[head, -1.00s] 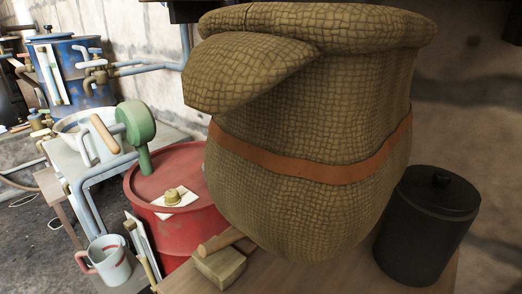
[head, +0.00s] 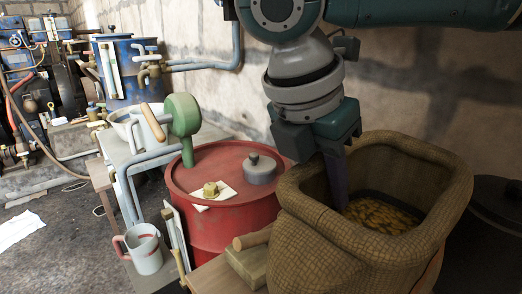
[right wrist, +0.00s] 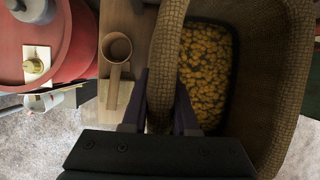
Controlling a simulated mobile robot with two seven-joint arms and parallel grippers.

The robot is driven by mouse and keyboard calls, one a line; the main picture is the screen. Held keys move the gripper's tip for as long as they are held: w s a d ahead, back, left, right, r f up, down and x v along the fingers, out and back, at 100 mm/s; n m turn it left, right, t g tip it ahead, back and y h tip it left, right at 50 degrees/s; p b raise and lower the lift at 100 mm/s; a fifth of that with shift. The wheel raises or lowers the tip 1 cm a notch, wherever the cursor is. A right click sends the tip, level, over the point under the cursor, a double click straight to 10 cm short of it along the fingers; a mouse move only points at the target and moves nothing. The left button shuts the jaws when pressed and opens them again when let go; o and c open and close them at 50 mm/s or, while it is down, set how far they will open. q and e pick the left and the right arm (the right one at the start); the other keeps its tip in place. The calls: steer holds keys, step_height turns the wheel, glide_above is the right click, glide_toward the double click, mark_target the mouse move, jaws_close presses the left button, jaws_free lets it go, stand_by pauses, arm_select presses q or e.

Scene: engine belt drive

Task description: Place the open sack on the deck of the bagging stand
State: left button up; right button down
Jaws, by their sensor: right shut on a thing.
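The open sack (head: 345,240) is brown woven cloth with a thick rolled rim and yellow-brown lumps inside. It is at the lower right of the head view, and its base is out of frame. My right gripper (head: 337,190) points down at the mouth. In the right wrist view, its fingers (right wrist: 160,118) are shut on the left side of the sack's rim (right wrist: 165,50), one finger inside and one outside. The yellow lumps (right wrist: 205,70) show beside them. I cannot make out the bagging stand or its deck for certain. My left gripper is not in view.
A red drum (head: 230,215) with a grey lidded pot (head: 259,168) stands left of the sack. A wooden block (head: 247,266) and scoop (right wrist: 117,70) lie close beside the sack. A dark canister (head: 497,215) stands at right. A mug (head: 143,248) is farther left.

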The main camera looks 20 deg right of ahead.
steer(key=shift+f+b, duration=0.55)
steer(key=shift+f, duration=1.6)
steer(key=c, duration=1.1)
jaws_free()
steer(key=shift+f, duration=0.15)
steer(key=shift+c, duration=0.2)
steer(key=o, duration=0.5)
steer(key=shift+c, duration=0.2)
